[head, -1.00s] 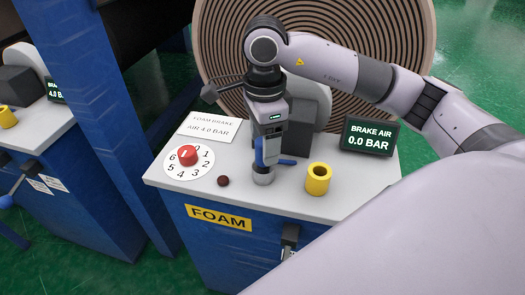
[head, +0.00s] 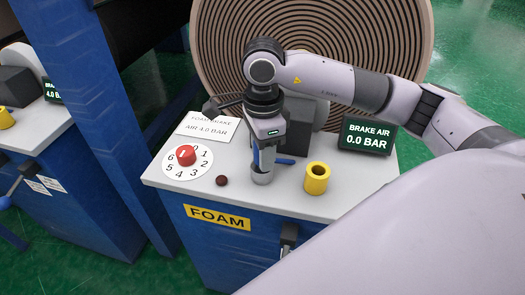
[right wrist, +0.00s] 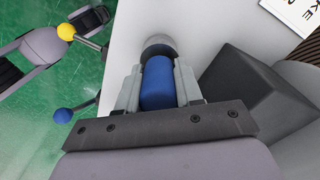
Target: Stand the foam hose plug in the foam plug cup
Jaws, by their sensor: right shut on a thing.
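My right gripper (head: 263,165) reaches down over the foam stand and is shut on the blue foam hose plug (right wrist: 157,84), which lies between its fingers in the right wrist view. Just below the fingertips is a short grey round piece (head: 262,178) on the bench top. It shows beyond the plug's end in the right wrist view (right wrist: 160,42). I cannot tell whether the plug's tip sits inside it or just above. A yellow cup (head: 317,179), open and empty at the top, stands upright to the right, apart from the gripper. My left gripper is not in view.
A red dial (head: 186,156), a small dark red knob (head: 221,181) and a white card (head: 207,127) are left on the bench top (head: 245,196). A brake air display (head: 368,136) reading 0.0 BAR and a dark block (head: 306,125) stand behind. A large roll (head: 345,40) rises at the back.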

